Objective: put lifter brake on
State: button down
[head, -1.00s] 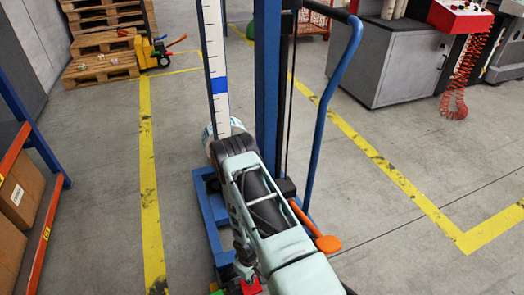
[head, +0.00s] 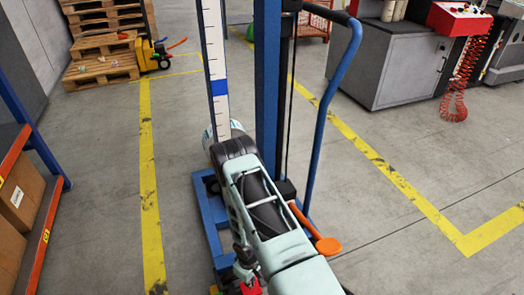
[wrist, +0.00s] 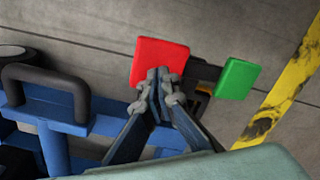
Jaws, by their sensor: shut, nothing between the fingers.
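The blue lifter (head: 266,90) stands upright in the middle of the head view, with its base low on the floor. In the wrist view a red pedal (wrist: 160,58) and a green pedal (wrist: 238,78) sit on a dark bar beside the lifter's blue frame (wrist: 75,115). My gripper (wrist: 163,78) is shut and empty. Its tips overlap the lower part of the red pedal in the picture; I cannot tell whether they touch it. In the head view a bit of red (head: 252,288) shows at the bottom edge, mostly hidden by my arm.
An orange round-ended lever (head: 327,246) sticks out right of my arm. A blue curved handle (head: 334,88) rises behind it. A shelf with boxes (head: 20,190) stands left, pallets (head: 103,65) far left, a grey machine (head: 385,60) far right. Floor between yellow lines is clear.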

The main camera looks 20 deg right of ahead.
jog(key=shift+f+b, duration=1.8)
jog(key=shift+f, duration=0.75)
jog(key=shift+r, duration=0.15)
notch_tip(320, 180, up, 9)
jog(key=p, duration=0.6)
jog(key=shift+p, duration=0.3)
